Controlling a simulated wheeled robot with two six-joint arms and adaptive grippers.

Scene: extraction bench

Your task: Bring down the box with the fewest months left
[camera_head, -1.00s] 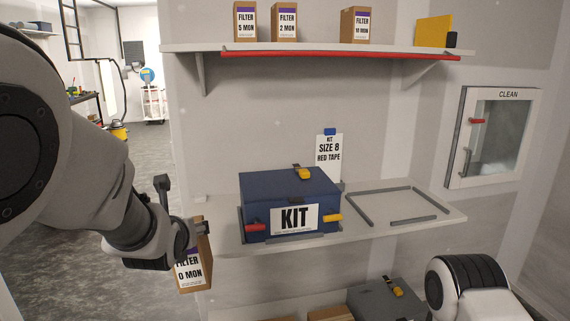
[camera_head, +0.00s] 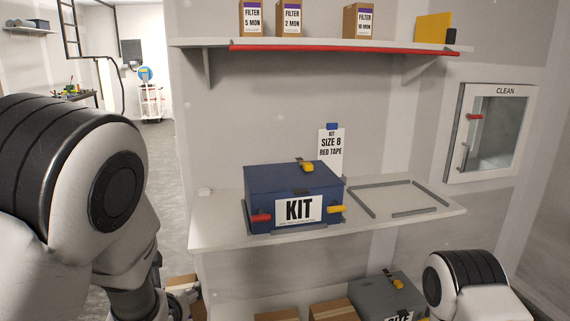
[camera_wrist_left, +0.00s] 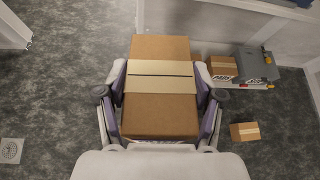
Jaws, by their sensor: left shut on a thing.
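My left gripper (camera_wrist_left: 160,88) is shut on a brown cardboard box (camera_wrist_left: 160,112), with a finger on each side of it in the left wrist view. Earlier this box showed the label FILTER 0 MON; its label is hardly visible now. In the head view my left arm hides most of it at the bottom left. On the high shelf stand the FILTER 5 MON box (camera_head: 252,18), the FILTER 2 MON box (camera_head: 289,19) and the FILTER 10 MON box (camera_head: 357,20). My right gripper is out of view.
The high shelf has a red front edge (camera_head: 345,49). A blue KIT case (camera_head: 294,180) sits on the middle shelf (camera_head: 215,232), beside an empty grey frame. Below are a grey case (camera_head: 380,293) and cardboard boxes (camera_head: 333,311). Another box (camera_wrist_left: 245,131) lies lower in the left wrist view.

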